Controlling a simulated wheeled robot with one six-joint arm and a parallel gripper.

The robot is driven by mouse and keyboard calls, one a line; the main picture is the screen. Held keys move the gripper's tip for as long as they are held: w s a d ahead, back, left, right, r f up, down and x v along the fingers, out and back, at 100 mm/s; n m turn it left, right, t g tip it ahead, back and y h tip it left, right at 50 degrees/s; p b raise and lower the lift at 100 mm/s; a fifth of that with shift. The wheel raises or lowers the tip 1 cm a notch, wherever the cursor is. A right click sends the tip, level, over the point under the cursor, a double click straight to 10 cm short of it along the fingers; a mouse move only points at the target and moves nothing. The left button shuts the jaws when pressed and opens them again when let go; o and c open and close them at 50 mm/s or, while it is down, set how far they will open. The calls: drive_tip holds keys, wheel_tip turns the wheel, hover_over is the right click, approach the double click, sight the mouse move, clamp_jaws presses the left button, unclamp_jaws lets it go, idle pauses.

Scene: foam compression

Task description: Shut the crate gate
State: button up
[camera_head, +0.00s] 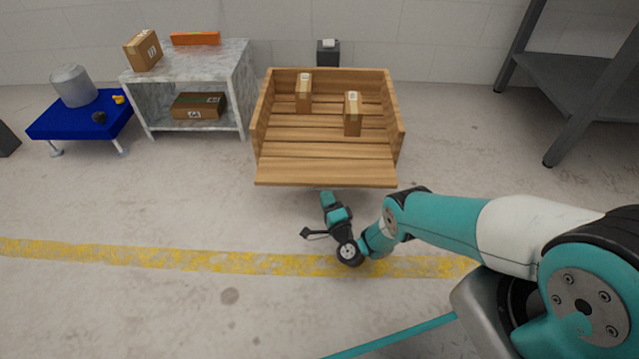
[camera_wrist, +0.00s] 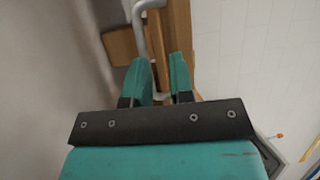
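The wooden crate (camera_head: 262,115) stands on the floor in the middle of the head view. Its gate (camera_head: 325,173) is the front panel, folded down and out toward me, so the front is open. My gripper (camera_head: 326,197) is just below the gate's front edge. In the wrist view my gripper (camera_wrist: 160,62) is open, with a gap between its two teal fingers. A grey bent metal bar (camera_wrist: 138,22), apparently a handle, runs along a wooden edge (camera_wrist: 182,25) and passes partly behind the left finger. Contact with the bar cannot be told.
Two cardboard boxes (camera_head: 304,92) (camera_head: 353,114) stand inside the crate. A marble-look shelf (camera_head: 240,75) and a blue table (camera_head: 70,125) are at left. A grey metal rack (camera_head: 570,75) is at right. The floor around the yellow stripe (camera_head: 190,257) is clear.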

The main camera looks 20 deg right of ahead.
drive_tip(key=s+r+p, duration=0.1)
drive_tip(key=s+p, duration=0.5)
drive_tip(key=s, duration=0.1)
drive_tip(key=shift+d, duration=0.3)
drive_tip(key=shift+r, duration=0.1)
idle(0.5)
